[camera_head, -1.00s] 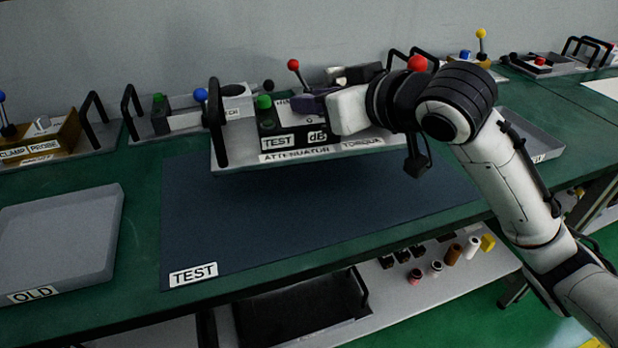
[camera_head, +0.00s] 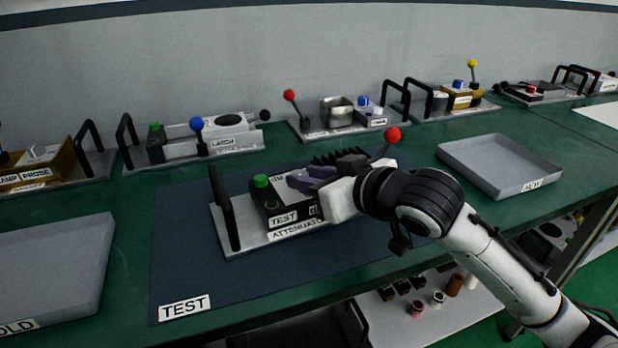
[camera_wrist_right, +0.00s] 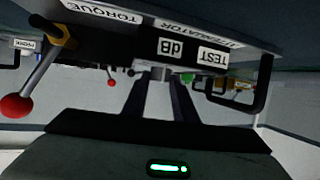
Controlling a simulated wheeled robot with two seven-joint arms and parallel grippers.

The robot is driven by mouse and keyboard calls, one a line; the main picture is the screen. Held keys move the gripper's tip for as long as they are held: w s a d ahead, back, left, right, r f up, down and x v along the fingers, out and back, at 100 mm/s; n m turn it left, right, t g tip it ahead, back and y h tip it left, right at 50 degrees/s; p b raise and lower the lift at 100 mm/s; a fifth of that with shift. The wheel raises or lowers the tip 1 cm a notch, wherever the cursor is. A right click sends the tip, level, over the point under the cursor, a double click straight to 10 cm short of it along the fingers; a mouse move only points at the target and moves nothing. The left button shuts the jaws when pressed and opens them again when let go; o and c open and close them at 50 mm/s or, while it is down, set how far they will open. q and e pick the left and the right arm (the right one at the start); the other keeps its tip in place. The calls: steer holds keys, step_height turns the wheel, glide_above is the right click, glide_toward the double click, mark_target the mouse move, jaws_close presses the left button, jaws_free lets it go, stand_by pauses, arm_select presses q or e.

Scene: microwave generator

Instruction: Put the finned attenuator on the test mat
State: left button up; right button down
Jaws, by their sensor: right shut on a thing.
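The finned attenuator (camera_head: 284,207) is a black box with a green knob, dark fins, TEST and dB labels and a red-knobbed lever. It sits on a pale plate (camera_head: 232,243) with a black handle, within the outline of the dark blue test mat (camera_head: 200,278). I cannot tell whether the plate touches the mat. My right gripper (camera_head: 313,178) is shut on the attenuator at its upper middle and hides part of it. In the right wrist view, the attenuator (camera_wrist_right: 188,50) appears upside down in front of the gripper (camera_wrist_right: 160,88). My left gripper is not in view.
Several handled units line the wall, including the latch unit (camera_head: 195,145) and a red-knobbed unit (camera_head: 337,118). Bare mat lies in front of the plate.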

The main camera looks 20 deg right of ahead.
steer(key=shift+r, duration=0.1)
steer(key=c, duration=1.4)
jaws_free()
steer(key=shift+c, duration=0.2)
steer(key=p+v, duration=1)
steer(key=v, duration=0.2)
steer(key=shift+p, duration=0.3)
